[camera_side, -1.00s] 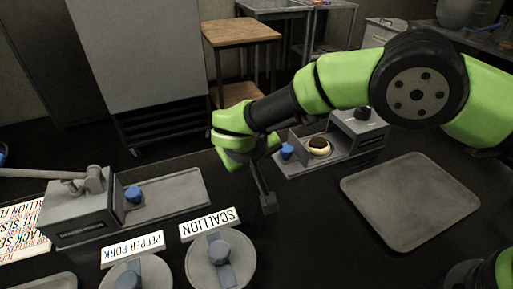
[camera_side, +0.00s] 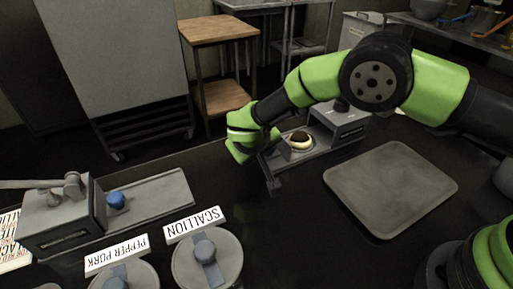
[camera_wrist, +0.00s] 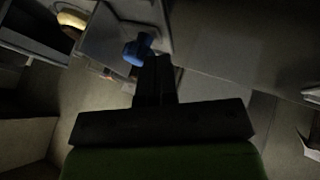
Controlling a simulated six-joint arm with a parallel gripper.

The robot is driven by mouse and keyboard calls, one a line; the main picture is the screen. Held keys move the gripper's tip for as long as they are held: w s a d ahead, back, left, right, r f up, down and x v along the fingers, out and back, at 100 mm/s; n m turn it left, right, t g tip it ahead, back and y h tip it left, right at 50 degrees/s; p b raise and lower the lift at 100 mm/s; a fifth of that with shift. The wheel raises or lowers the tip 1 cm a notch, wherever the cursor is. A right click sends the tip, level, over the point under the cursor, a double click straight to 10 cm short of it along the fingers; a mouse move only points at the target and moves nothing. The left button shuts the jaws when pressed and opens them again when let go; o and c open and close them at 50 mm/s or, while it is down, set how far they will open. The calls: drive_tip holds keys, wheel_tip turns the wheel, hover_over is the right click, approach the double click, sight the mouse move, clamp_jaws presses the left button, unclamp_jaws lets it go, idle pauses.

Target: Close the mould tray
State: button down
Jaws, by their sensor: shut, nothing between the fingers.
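A grey tray (camera_side: 297,162) holds a pale round piece (camera_side: 300,145) with a dark filling and sticks out of a small grey machine (camera_side: 342,122). It looks like the mould tray. In the wrist view its blue knob (camera_wrist: 138,50) is just beyond my fingertips, and the pale piece shows at the upper left (camera_wrist: 72,19). My gripper (camera_side: 275,186) is shut and empty, pointing down at the tray's near left end. In the side view it mostly hides the knob. I cannot tell whether the fingers touch the knob or tray.
A second grey machine (camera_side: 58,216) with a blue knob and a flat plate stands at the left. Round lidded containers labelled Scallion (camera_side: 207,262) and Pepper Pork (camera_side: 122,275) stand in front. A flat grey tray (camera_side: 392,190) lies at the right. Dark counter between is clear.

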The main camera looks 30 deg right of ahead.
sight(305, 133)
drive_tip(key=shift+d, duration=0.1)
drive_tip(key=d, duration=1.2)
drive_tip(key=shift+d, duration=0.3)
